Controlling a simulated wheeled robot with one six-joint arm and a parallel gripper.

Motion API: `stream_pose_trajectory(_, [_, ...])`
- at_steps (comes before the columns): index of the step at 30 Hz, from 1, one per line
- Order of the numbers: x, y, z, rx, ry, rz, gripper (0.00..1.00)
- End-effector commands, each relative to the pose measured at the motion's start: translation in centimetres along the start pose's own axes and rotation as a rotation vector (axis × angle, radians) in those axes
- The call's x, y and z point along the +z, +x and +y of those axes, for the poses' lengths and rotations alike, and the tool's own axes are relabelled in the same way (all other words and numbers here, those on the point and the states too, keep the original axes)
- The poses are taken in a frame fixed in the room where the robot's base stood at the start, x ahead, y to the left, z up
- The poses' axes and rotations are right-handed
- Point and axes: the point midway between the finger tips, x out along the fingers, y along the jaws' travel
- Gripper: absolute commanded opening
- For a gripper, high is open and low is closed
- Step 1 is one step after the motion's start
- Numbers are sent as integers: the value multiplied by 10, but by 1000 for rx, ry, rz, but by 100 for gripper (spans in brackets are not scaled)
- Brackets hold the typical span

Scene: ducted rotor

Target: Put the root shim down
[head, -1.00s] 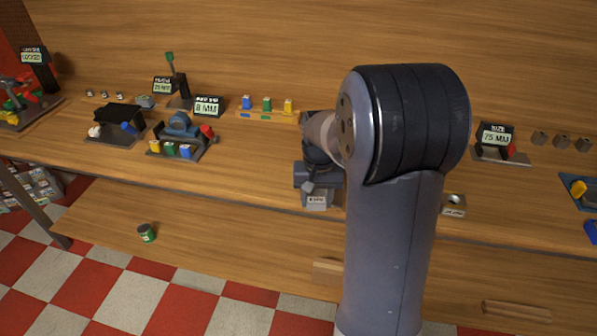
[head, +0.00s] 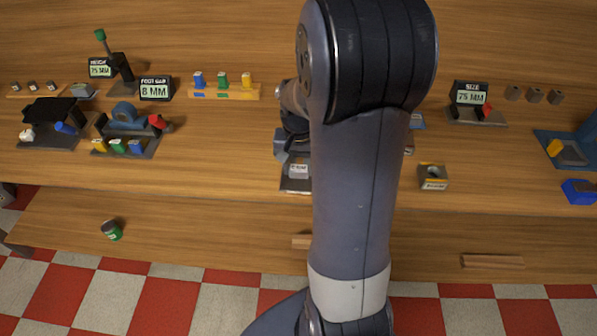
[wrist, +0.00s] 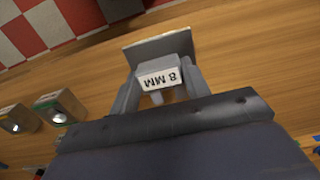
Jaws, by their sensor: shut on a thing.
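The root shim is a small grey block with a white "8 MM" label (wrist: 160,78). It shows in the wrist view between the two fingers of my gripper (wrist: 163,72), which is shut on it. A flat grey plate (wrist: 150,47) lies right behind or under the shim. In the head view the labelled shim (head: 298,169) is just below my gripper (head: 294,150), near the bench's front edge, over a dark grey plate (head: 295,186). I cannot tell whether the shim touches the plate. My arm hides the area to the right.
A yellow-rimmed block with a hole (head: 433,176) stands right of my arm on the bench (head: 225,165). A "FOOT GAP 8 MM" sign (head: 155,88) and a rack of coloured pieces (head: 224,92) stand at the back.

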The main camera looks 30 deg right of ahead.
Motion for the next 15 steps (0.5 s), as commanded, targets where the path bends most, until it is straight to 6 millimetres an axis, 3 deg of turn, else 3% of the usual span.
stream_pose_trajectory(6, [1, 29, 0, 1, 0, -4, 22])
stream_pose_trajectory(15, [0, 32, 0, 0, -1, -1, 22])
